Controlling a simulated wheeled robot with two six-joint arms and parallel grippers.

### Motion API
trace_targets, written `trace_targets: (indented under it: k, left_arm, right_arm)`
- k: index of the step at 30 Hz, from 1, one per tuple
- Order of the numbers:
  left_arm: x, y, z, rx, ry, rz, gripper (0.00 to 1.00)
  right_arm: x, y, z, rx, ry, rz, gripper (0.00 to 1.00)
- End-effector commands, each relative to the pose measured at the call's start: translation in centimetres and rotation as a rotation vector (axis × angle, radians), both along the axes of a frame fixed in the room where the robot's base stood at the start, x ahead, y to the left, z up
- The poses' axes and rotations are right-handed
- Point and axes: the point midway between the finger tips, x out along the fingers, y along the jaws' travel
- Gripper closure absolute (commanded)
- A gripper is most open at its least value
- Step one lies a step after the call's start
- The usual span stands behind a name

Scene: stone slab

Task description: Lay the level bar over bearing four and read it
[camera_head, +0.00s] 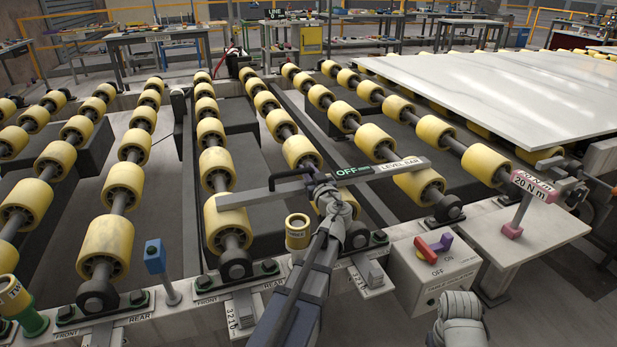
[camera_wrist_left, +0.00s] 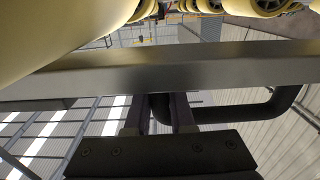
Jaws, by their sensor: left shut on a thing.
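The grey level bar (camera_head: 290,190) lies across the picture above the front ends of two roller rows. Its label reads LEVEL BAR, and a small green-lettered display on it reads OFF. My left gripper (camera_head: 322,188) is shut on its black bent handle (camera_wrist_left: 283,104). In the left wrist view the bar (camera_wrist_left: 200,68) crosses in front of the fingers (camera_wrist_left: 160,115). I cannot tell whether it touches the rollers. Black bearings (camera_head: 235,263) sit at the roller ends on the front rail; no number four is readable.
A pink-handled tool marked 20 N m (camera_head: 522,205) stands farther right. A blue-topped post (camera_head: 155,256) and a yellow cup (camera_head: 298,232) rise near the rail. A white slab (camera_head: 500,90) covers the far right rollers.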

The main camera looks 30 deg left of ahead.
Motion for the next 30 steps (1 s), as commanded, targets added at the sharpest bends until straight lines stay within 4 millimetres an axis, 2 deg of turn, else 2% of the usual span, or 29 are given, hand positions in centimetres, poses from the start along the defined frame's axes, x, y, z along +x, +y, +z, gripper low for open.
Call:
trace_targets:
  k: [8, 9, 16, 25, 30]
  left_arm:
    - [0.0, 0.0, -0.1, 0.001, 0.0, 0.0, 1.0]
    - [0.0, 0.0, 0.0, 0.001, 0.002, 0.0, 0.75]
    - [0.0, 0.0, 0.0, 0.001, 0.002, 0.0, 0.49]
    - [0.0, 0.0, 0.3, 0.001, 0.002, 0.0, 0.48]
    - [-1.7, -1.8, 0.2, 0.001, 0.001, -0.003, 0.48]
  right_arm:
    - [0.0, 0.0, -0.1, 0.0, 0.0, 0.0, 0.5]
    - [0.0, 0.0, 0.0, 0.0, 0.0, 0.0, 0.5]
    - [0.0, 0.0, 0.0, 0.0, 0.0, 0.0, 0.5]
    - [0.0, 0.0, 0.3, 0.0, 0.0, 0.0, 0.5]
    - [0.0, 0.0, 0.2, 0.0, 0.0, 0.0, 0.5]
